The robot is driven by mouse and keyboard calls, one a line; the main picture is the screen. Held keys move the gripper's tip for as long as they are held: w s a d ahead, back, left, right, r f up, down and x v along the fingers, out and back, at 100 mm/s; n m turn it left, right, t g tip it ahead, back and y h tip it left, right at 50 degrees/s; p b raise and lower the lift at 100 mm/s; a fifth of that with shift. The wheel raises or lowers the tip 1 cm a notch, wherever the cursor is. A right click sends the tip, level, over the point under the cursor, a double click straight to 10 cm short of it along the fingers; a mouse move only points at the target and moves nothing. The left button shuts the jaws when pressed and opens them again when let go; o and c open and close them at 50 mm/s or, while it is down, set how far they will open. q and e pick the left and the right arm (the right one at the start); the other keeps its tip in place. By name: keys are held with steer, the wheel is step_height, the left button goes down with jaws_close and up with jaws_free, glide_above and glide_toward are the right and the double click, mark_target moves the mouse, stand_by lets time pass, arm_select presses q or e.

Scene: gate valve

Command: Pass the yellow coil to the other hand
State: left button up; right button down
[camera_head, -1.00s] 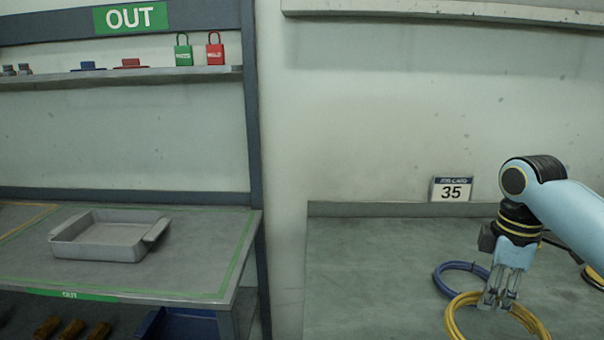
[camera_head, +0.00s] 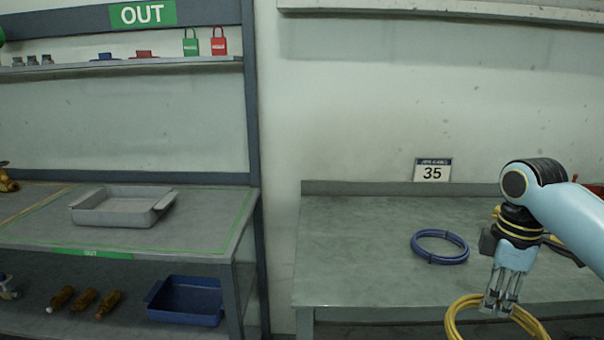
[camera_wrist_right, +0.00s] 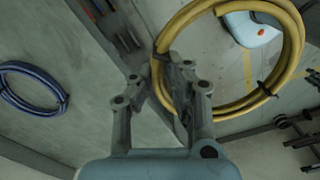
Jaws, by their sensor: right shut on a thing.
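The yellow coil (camera_head: 468,302) hangs from my right gripper (camera_head: 498,310) at the lower right of the head view, in front of the right bench's front edge. Its lower part is cut off by the frame. The right wrist view shows the coil (camera_wrist_right: 290,60) as a ring of several turns with dark ties. There my right gripper (camera_wrist_right: 165,95) is shut on one side of the ring. My left gripper is not in view.
A blue coil (camera_head: 440,258) lies on the right bench (camera_head: 350,240), near a card reading 35 (camera_head: 433,170). On the left, a grey tray (camera_head: 122,214) stands on the OUT bench, with a blue bin (camera_head: 186,310) and several brown bottles (camera_head: 85,298) below.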

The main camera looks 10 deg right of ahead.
arm_select(q)
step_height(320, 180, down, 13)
steer(key=b, duration=1.2)
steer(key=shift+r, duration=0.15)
